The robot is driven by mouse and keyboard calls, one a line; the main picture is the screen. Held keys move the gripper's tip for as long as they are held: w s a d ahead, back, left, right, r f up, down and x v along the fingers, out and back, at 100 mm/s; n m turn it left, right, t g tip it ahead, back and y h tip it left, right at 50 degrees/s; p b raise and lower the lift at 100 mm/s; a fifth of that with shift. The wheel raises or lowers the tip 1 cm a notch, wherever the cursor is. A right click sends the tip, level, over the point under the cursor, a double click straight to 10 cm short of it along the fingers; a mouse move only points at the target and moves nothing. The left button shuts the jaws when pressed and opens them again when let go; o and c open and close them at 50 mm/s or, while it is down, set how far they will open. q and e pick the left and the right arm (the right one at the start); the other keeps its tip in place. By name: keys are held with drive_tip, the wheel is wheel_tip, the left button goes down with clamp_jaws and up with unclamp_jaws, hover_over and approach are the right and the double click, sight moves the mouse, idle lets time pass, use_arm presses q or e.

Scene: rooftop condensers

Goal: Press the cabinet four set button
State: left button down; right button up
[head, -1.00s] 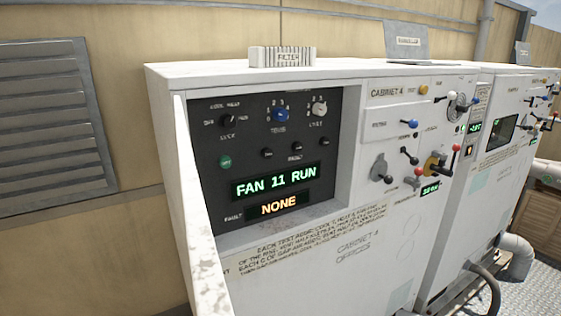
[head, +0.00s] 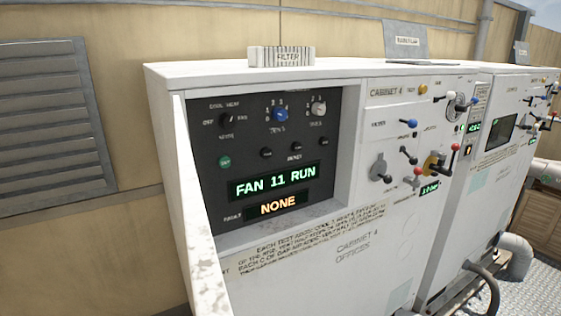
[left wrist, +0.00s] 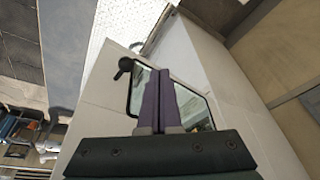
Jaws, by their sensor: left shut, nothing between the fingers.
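The cabinet marked CABINET 4 (head: 360,262) stands in front of me, with a recessed dark control panel (head: 208,190). The panel has a round green button (head: 224,162), a small row of black buttons (head: 266,153), a blue knob (head: 281,114), a white knob (head: 319,108) and a black selector knob (head: 227,118). The small labels are blurred, so I cannot tell which button is marked SET. The displays read FAN 11 RUN (head: 276,180) and NONE (head: 278,204). My left gripper (left wrist: 165,84) shows only in the left wrist view, with its purple fingers together. My right gripper is not in view.
Levers and knobs, including a blue-tipped lever (head: 411,123) and a grey rotary handle (head: 379,170), stick out right of the recess. A white side wall (head: 195,200) borders the recess on the left. A louvred vent (head: 50,120) is on the wall.

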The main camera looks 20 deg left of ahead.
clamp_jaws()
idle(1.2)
